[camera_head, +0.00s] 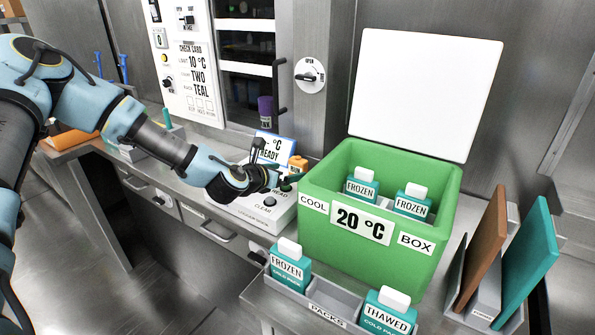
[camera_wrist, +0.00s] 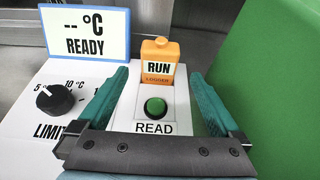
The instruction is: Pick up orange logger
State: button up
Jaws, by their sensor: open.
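The orange logger (camera_wrist: 159,62), marked RUN and LOGGER, stands upright on the white reader unit (camera_wrist: 115,77) behind the green READ button (camera_wrist: 155,107) in the wrist view. In the head view its orange top (camera_head: 298,162) shows just past my gripper (camera_head: 276,171). In the wrist view my gripper (camera_wrist: 158,88) is open, with its teal fingers to the left and right of the button. The logger is ahead of the fingertips, between their lines, and the gripper is empty. The logger's lower part is partly hidden by my gripper in the head view.
A display (camera_wrist: 86,32) reading "-- °C READY" stands behind left, and a black LIMIT knob (camera_wrist: 55,99) is at left. The green cool box (camera_head: 375,240) with its raised white lid (camera_head: 425,85) stands close on the right. Cold packs sit in the packs tray (camera_head: 322,297) in front.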

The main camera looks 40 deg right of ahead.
aim_at(295, 169)
jog(key=shift+p+x, duration=1.65)
jog(key=shift+x, duration=1.9)
jog(key=shift+w+a+f, duration=0.1)
jog(key=c, duration=1.6)
